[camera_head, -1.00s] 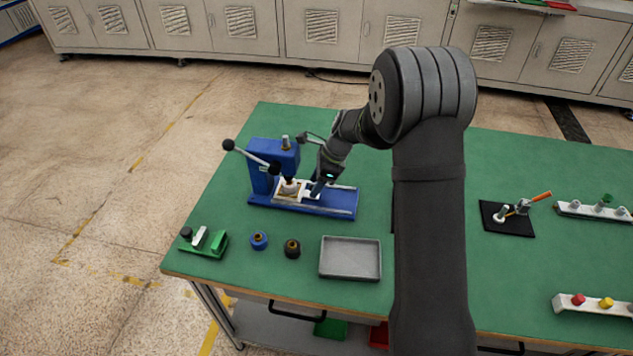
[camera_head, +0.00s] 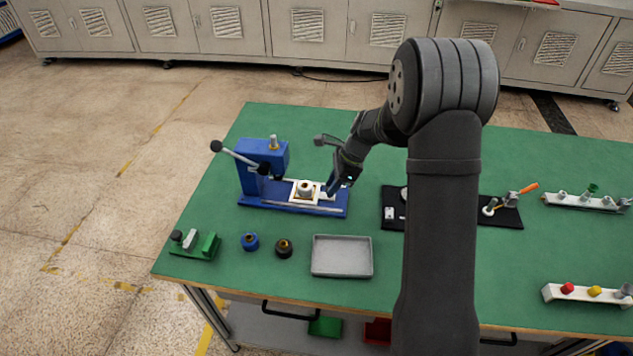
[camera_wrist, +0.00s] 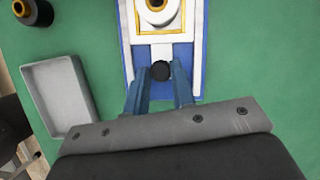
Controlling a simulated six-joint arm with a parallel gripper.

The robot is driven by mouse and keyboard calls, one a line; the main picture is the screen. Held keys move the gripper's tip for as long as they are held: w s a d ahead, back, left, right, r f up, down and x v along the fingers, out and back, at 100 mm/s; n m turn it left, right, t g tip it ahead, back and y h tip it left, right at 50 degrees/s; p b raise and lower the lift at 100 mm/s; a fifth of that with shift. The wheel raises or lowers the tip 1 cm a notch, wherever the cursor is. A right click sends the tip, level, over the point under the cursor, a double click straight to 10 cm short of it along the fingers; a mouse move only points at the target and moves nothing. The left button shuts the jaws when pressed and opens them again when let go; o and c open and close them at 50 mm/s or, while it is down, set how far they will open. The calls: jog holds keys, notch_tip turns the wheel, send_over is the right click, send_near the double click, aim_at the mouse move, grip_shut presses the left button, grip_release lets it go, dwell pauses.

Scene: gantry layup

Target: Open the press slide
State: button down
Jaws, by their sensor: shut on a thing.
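The blue press (camera_head: 262,157) stands at the left of the green table, its lever with black knobs angled up to the left. Its white slide (camera_wrist: 160,52) sits out on the blue base, to the right of the press head. A white round part with a gold-coloured ring (camera_wrist: 157,8) rests on the slide. It also shows in the head view (camera_head: 305,188). My gripper (camera_wrist: 160,75) is shut on the slide's black knob (camera_wrist: 160,70), at the right end of the slide. In the head view my gripper (camera_head: 333,185) partly hides the knob.
A grey tray (camera_head: 342,238), a black ring part (camera_head: 284,249), a blue ring part (camera_head: 250,241) and a green fixture (camera_head: 196,245) lie in front of the press. A black mat (camera_head: 500,217) with tools and part racks (camera_head: 587,293) are to the right.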

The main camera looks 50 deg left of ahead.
jog(key=shift+w+d, duration=0.1)
jog(key=shift+w, duration=0.05)
jog(key=c, duration=1.2)
grip_release()
jog(key=v, duration=1.7)
jog(key=shift+w+d, duration=0.1)
